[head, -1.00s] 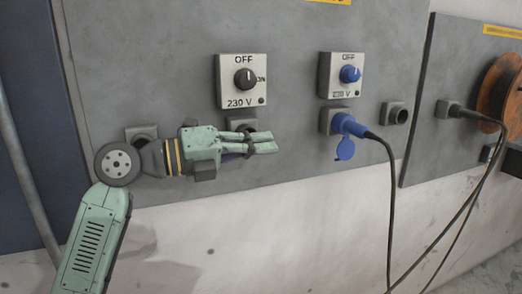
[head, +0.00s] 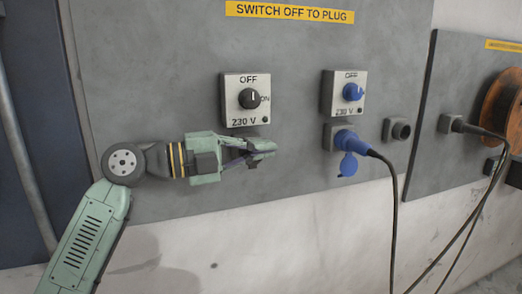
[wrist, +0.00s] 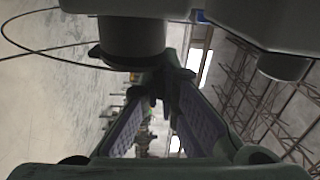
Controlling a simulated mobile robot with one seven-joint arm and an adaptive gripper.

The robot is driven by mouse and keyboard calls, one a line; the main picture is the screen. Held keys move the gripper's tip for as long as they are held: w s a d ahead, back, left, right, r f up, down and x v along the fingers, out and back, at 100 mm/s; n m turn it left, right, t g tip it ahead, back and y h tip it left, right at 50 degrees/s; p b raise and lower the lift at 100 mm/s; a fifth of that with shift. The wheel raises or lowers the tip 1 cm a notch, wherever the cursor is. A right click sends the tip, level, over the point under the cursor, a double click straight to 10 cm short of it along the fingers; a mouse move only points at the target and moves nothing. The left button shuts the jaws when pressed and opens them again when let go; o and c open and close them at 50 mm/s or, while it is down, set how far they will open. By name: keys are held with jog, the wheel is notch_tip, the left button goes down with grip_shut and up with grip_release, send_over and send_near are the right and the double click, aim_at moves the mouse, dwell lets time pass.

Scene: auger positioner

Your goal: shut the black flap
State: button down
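The black flap is not clearly visible in the head view, where my gripper (head: 268,148) covers the spot below the black-knob switch (head: 246,100). My gripper points right, close in front of the grey panel, with its fingertips near each other. In the wrist view the two purple-padded fingers (wrist: 165,92) run toward a dark shape between or just beyond the tips. I cannot tell if that shape is the flap, or if the tips press on it. A dark round body (wrist: 130,42), possibly a socket, is close above the fingers.
To the right, a blue plug (head: 352,143) sits in a socket below the blue-knob switch (head: 346,93), its blue flap (head: 348,165) hanging. A black cable (head: 394,200) hangs down from it. A dark socket (head: 398,131) and second panel (head: 425,150) with a cable reel (head: 500,101) lie farther right.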

jog(key=c, duration=2.3)
grip_release()
jog(key=o, duration=0.5)
